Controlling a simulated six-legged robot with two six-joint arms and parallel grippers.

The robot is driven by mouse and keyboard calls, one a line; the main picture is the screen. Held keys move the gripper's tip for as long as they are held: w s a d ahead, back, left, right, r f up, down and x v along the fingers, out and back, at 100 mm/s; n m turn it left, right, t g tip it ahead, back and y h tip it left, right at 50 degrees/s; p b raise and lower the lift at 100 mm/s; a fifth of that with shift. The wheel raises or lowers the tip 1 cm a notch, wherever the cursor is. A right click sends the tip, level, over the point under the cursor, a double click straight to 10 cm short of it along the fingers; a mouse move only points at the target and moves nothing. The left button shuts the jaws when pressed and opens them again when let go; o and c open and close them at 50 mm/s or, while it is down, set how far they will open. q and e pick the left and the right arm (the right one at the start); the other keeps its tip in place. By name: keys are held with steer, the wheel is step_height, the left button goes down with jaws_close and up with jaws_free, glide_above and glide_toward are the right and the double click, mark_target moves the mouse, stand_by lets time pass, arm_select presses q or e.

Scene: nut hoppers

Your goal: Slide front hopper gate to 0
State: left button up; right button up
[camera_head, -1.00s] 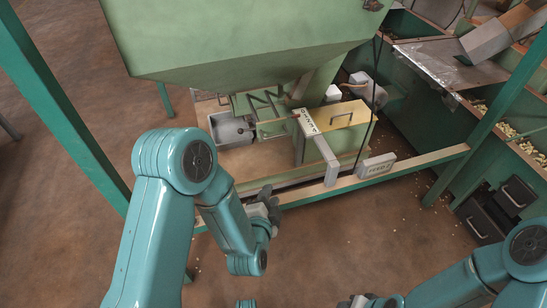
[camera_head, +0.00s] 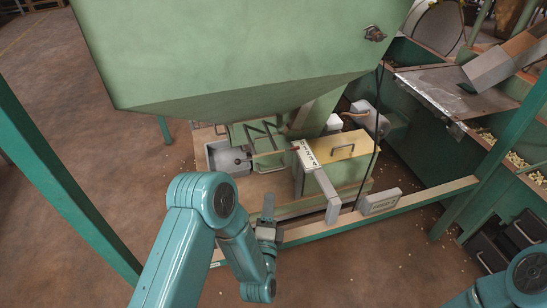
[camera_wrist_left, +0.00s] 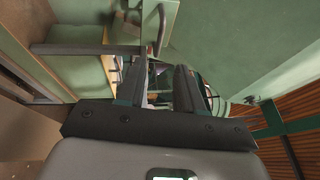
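The big green hopper (camera_head: 230,60) fills the top of the head view. Under its mouth a pale flat gate bar (camera_head: 272,153) runs sideways toward a white numbered scale plate (camera_head: 307,154). A small red mark shows near the plate's left end; I cannot read which number it meets. My left gripper (camera_head: 268,212) is in front of and below the bar, apart from it, near the front rail. In the left wrist view its two fingers (camera_wrist_left: 158,88) stand apart with nothing clearly held between them. My right gripper is out of view; only part of that arm shows at lower right.
A grey tray (camera_head: 224,157) sits left of the gate. A green box with a yellow lid (camera_head: 345,147) and a grey post stand to the right. A labelled grey block (camera_head: 380,202) sits on the front rail (camera_head: 420,198). A green frame leg (camera_head: 65,190) stands at left.

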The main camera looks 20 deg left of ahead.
mark_target(272, 170)
arm_select(q)
steer(key=shift+b+x, duration=0.85)
steer(key=shift+x, duration=5.05)
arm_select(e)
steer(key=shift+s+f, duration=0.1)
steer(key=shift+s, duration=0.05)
arm_select(q)
steer(key=shift+c, duration=0.3)
jaws_close()
steer(key=shift+w+a+f+b, duration=0.1)
steer(key=shift+w+a+b, duration=0.1)
steer(key=shift+b, duration=0.1)
steer(key=shift+w+a+b, duration=0.6)
steer(key=shift+w+b, duration=0.05)
steer(key=shift+w, duration=0.3)
steer(key=shift+w+a+r, duration=0.1)
steer(key=shift+r, duration=0.15)
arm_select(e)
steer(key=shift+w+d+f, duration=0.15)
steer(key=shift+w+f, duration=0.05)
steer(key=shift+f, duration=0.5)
